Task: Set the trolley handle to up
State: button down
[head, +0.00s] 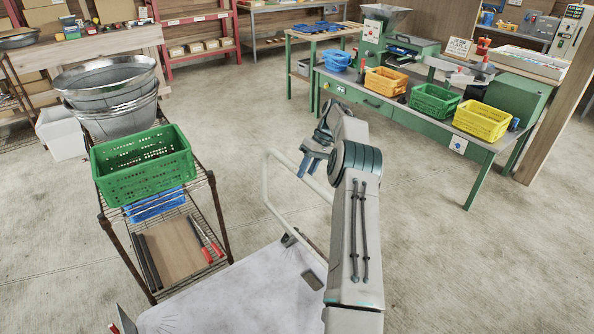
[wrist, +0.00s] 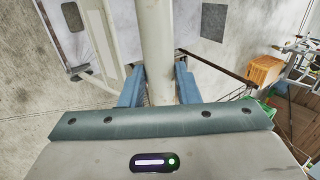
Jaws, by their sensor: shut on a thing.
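The trolley handle (head: 266,180) is a white tube frame in the middle of the head view, above the far end of the pale trolley deck (head: 235,290). Its exact tilt is hard to tell. My gripper (head: 310,163) is shut on the handle's tube. In the wrist view the thick white tube of the handle (wrist: 158,45) runs between the two blue fingers of my gripper (wrist: 158,88). My arm hides the right part of the handle and some of the deck.
A wire rack (head: 215,200) with a green crate (head: 143,170) and metal bowls (head: 108,95) stands close on the left. A green workbench (head: 400,110) with coloured crates stands at the back right. The concrete floor between them is clear.

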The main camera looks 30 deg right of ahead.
jog(key=shift+s+d+f, duration=0.25)
jog(key=shift+d+f, duration=0.3)
jog(key=shift+f, duration=0.1)
jog(key=c, duration=1.4)
grip_release()
jog(key=o, duration=0.3)
jog(key=shift+d+f, duration=0.15)
jog(key=shift+d, duration=0.05)
jog(key=shift+w+a+r, duration=0.2)
jog(key=shift+w+a, duration=0.05)
jog(key=shift+a+r, duration=0.1)
jog(key=shift+r, duration=0.1)
jog(key=p+v, duration=0.7)
jog(key=shift+p, duration=0.35)
jog(key=shift+r+p, duration=0.2)
jog(key=shift+p, duration=0.5)
